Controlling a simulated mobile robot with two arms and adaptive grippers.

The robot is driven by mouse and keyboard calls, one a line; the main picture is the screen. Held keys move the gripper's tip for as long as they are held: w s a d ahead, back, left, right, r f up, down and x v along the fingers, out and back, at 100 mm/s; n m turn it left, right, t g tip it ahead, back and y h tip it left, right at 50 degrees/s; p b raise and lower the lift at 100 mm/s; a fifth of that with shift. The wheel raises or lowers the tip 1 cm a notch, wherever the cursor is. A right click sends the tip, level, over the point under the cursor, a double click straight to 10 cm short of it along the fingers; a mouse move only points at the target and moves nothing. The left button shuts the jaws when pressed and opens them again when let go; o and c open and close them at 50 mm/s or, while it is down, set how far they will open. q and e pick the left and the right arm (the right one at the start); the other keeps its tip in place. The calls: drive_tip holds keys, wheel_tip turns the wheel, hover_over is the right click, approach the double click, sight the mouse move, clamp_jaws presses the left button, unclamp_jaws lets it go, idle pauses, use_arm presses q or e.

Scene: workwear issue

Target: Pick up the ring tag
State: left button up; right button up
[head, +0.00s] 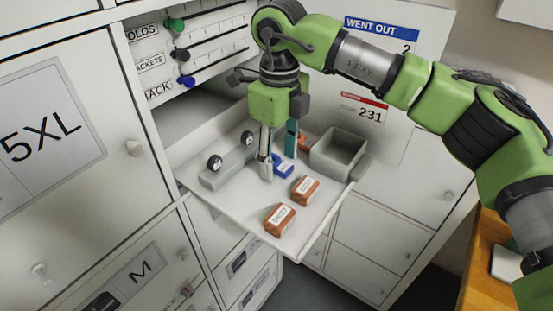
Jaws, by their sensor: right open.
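My right gripper (277,163) points down over the pull-out shelf (235,205), its fingers apart. A small blue piece with a white label (284,170) lies on the shelf right beside and partly behind the near finger. Two orange-brown pieces with white labels, one nearer the middle (305,190) and one at the front (279,219), lie clear of the gripper. I cannot tell for certain which piece is the ring tag; no ring shows clearly on any of them. The gripper holds nothing that I can see. My left gripper is out of view.
Sliders on rails (186,82) are above left. White lockers surround the shelf; its front left is bare.

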drive_tip(key=shift+f, duration=0.1)
drive_tip(key=shift+a, duration=0.1)
drive_tip(key=c, duration=0.9)
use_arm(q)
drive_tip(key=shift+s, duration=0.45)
use_arm(e)
drive_tip(key=shift+o, duration=0.2)
